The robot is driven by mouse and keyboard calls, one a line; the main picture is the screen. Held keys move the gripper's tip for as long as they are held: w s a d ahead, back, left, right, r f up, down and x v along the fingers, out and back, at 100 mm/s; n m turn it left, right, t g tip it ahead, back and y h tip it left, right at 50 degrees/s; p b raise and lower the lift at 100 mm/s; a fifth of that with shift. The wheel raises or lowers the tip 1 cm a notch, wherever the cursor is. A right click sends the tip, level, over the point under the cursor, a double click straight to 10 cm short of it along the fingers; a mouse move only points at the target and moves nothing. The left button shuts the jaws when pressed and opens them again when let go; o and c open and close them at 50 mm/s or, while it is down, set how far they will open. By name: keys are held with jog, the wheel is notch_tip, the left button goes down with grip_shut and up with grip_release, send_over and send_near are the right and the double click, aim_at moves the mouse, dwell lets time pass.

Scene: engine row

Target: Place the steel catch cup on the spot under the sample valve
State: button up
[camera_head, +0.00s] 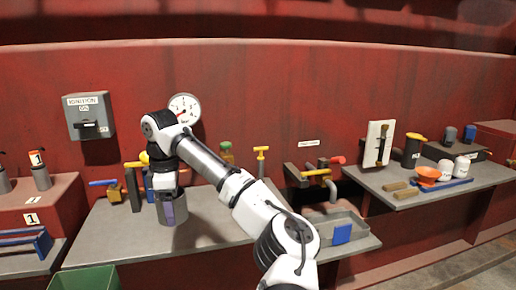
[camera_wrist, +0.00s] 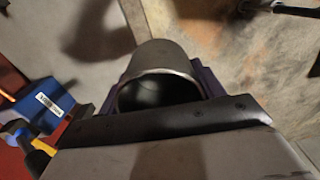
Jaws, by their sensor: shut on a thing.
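The steel catch cup (camera_head: 168,214) is a grey cylinder in my gripper (camera_head: 173,203), upright over the left grey bench; I cannot tell whether it touches the top. In the wrist view the cup (camera_wrist: 166,54) shows its rim and dark inside between the purple finger pads. My gripper (camera_wrist: 160,95) is shut on it. The likely sample valve (camera_head: 318,172) is a pipe fitting with a red handle, right of my arm, below a small label too blurred to read. A shallow grey tray (camera_head: 357,238) lies below it. The spot itself cannot be made out.
A yellow-handled valve (camera_head: 261,158) and several fittings stand along the bench back. A blue block (camera_head: 342,234) is in the tray. A green bin (camera_head: 84,279) is at front left.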

jog(key=s+d+f+m, duration=0.4)
jog(key=d+f+m, duration=0.3)
jog(key=f, duration=1)
jog(key=s+d+f+m, duration=0.4)
jog(key=d+f+m, duration=0.2)
jog(key=f, duration=1.2)
jog(key=s+d+f+m, duration=0.4)
jog(key=d+f+m, duration=0.3)
jog(key=f, duration=1.1)
jog(key=shift+d+m, duration=0.3)
jog(key=shift+d, duration=0.4)
jog(key=shift+d+f, duration=0.1)
